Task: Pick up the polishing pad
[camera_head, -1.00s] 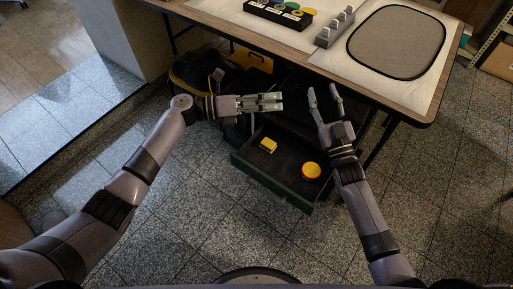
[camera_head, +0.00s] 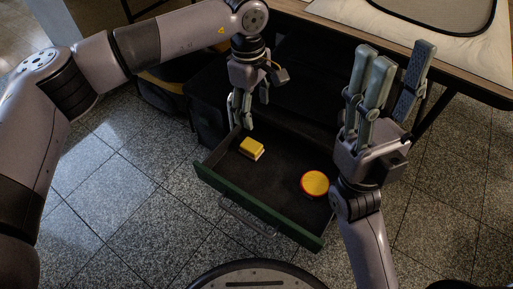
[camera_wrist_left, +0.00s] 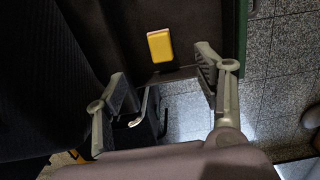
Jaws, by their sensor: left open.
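A small yellow block with a pale lower layer, which looks like the polishing pad (camera_head: 251,149), lies flat in the left part of an open drawer (camera_head: 285,160). It also shows in the left wrist view as a yellow rectangle (camera_wrist_left: 160,45). My left gripper (camera_head: 252,112) points down just behind the pad, apart from it. In the left wrist view its fingers (camera_wrist_left: 162,82) are spread and empty, with the pad beyond the gap between them. My right gripper (camera_head: 385,85) is open and empty, fingers pointing up, to the right of the drawer.
A round yellow tin with a red rim (camera_head: 315,184) lies in the right part of the drawer. The drawer's green front (camera_head: 262,207) faces the tiled floor. A table top (camera_head: 420,38) overhangs behind it.

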